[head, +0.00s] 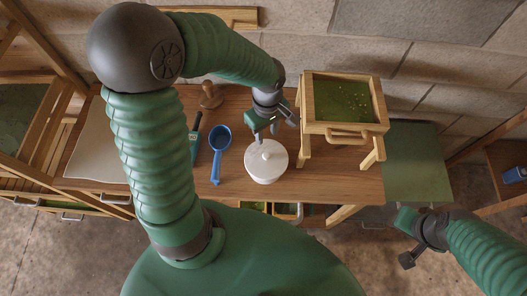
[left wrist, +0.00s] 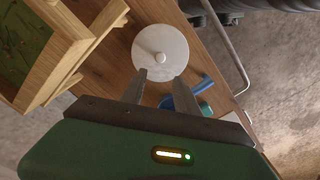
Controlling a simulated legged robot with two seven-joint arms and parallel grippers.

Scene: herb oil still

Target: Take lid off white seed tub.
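The white seed tub (head: 263,175) stands upright on the wooden table, with its round white lid (head: 268,155) on top. The lid has a small knob in its middle, and it also shows in the left wrist view (left wrist: 160,52). My left gripper (head: 264,135) hangs just behind and above the lid. In the left wrist view its two fingers (left wrist: 158,88) are spread apart with nothing between them, pointing toward the lid and knob. My right gripper (head: 405,240) is off to the right, away from the table; its fingers are hard to make out.
A wooden stand with a green-filled tray (head: 343,101) stands right of the tub. A blue scoop (head: 217,150) lies left of it, near a wooden-handled stamp (head: 210,97). An open drawer (head: 287,210) shows below the table's front edge.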

